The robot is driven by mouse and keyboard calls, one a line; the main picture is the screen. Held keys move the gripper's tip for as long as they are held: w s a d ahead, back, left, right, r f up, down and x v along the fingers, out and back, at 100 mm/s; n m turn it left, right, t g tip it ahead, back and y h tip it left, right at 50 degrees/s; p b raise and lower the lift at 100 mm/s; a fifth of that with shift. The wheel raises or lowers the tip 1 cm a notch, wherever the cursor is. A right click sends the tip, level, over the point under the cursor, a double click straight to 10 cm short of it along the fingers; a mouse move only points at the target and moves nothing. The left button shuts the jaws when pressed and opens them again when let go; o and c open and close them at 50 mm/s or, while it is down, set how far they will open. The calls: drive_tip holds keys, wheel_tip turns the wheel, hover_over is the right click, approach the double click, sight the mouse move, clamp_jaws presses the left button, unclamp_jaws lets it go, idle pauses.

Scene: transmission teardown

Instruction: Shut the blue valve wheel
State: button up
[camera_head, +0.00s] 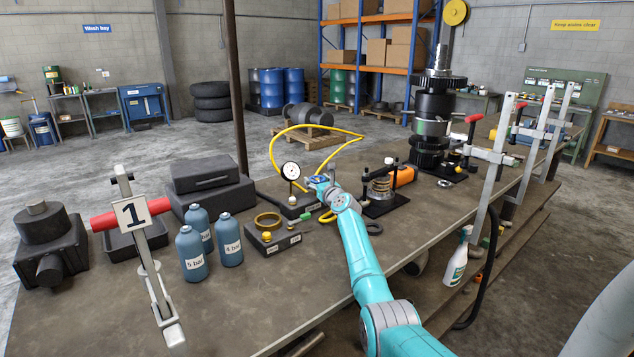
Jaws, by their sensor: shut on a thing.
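My teal arm reaches over the workbench, and my gripper (313,183) is at its far end, just right of a round white dial gauge (290,171). A small blue part, which looks like the blue valve wheel (317,178), shows at the gripper's tip. The gripper is shut on it. The fingers and most of the wheel are too small and covered to tell apart, and the wheel's turn cannot be read. The gauge stands on a dark block (298,207), and a yellow hose (272,150) loops up behind it.
A spring compressor (381,187) stands close on the right. Clamps (140,245) rise at both bench ends. The bench front (290,300) is mostly clear.

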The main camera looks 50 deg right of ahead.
sight(317, 178)
drive_tip(key=shift+f+m+h, duration=0.1)
drive_tip(key=shift+m+h, duration=0.2)
drive_tip(key=shift+h, duration=0.1)
drive_tip(key=o, duration=1.1)
drive_tip(key=shift+o, duration=0.2)
wheel_tip(317, 178, up, 10)
drive_tip(key=shift+r, duration=0.1)
drive_tip(key=shift+s, duration=0.1)
